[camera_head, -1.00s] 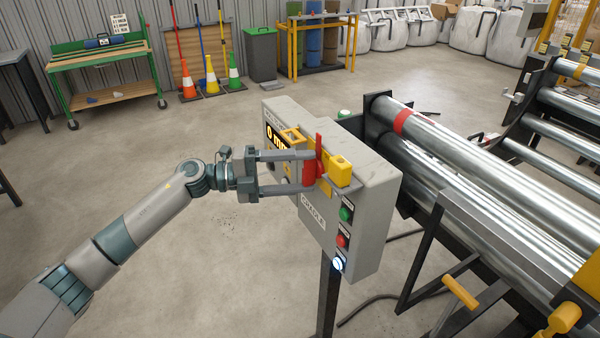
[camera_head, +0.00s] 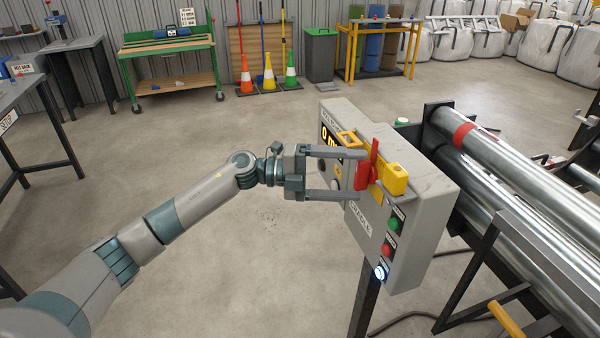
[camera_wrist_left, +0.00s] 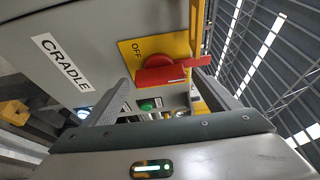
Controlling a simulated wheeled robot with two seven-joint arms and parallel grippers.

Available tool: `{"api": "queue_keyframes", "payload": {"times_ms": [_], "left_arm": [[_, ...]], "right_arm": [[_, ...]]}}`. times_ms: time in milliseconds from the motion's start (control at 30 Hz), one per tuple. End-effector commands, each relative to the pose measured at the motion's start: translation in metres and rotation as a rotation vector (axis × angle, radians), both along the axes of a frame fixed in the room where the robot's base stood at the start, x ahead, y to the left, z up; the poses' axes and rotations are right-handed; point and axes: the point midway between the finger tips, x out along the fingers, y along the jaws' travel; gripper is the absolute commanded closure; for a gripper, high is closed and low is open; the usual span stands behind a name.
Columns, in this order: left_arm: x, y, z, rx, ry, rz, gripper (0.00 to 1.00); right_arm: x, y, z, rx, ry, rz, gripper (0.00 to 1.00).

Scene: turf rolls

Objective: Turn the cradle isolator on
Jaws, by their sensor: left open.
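The cradle isolator is a red handle (camera_head: 364,172) on a yellow plate (camera_head: 381,193), on the side of a grey cabinet (camera_head: 425,190) labelled CRADLE. In the left wrist view the red handle (camera_wrist_left: 172,72) crosses the yellow plate (camera_wrist_left: 128,52), and the word OFF shows beside it. My left gripper (camera_head: 361,175) is open at the handle, one finger above and one below it in the head view. In the left wrist view the handle lies just beyond the open fingers (camera_wrist_left: 160,86); contact cannot be told. My right gripper is not in view.
Green (camera_head: 394,224), red (camera_head: 387,250) and lit white-blue (camera_head: 379,272) buttons sit low on the cabinet. A yellow block (camera_head: 396,178) sticks out next to the handle. Steel rollers (camera_head: 510,165) stand to the right. The floor (camera_head: 250,280) around my left arm is clear.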

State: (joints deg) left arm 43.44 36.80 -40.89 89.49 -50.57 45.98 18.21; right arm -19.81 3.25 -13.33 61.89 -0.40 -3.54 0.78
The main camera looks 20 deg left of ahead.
Motion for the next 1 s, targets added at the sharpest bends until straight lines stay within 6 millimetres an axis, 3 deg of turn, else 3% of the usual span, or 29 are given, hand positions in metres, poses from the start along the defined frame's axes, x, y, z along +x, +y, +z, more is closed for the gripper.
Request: {"api": "queue_keyframes", "payload": {"times_ms": [200, 700, 1000], "left_arm": [[-0.006, 0.03, -0.003, 0.002, 0.0, 0.003, 0.19], [-0.03, 0.126, -0.003, 0.003, 0.0, 0.003, 0.19], [-0.038, 0.158, -0.001, 0.001, 0.001, 0.001, 0.19]], "right_arm": [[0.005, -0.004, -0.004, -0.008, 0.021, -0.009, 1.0], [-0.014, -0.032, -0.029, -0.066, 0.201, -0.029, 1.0], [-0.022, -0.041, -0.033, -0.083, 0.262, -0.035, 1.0]]}}
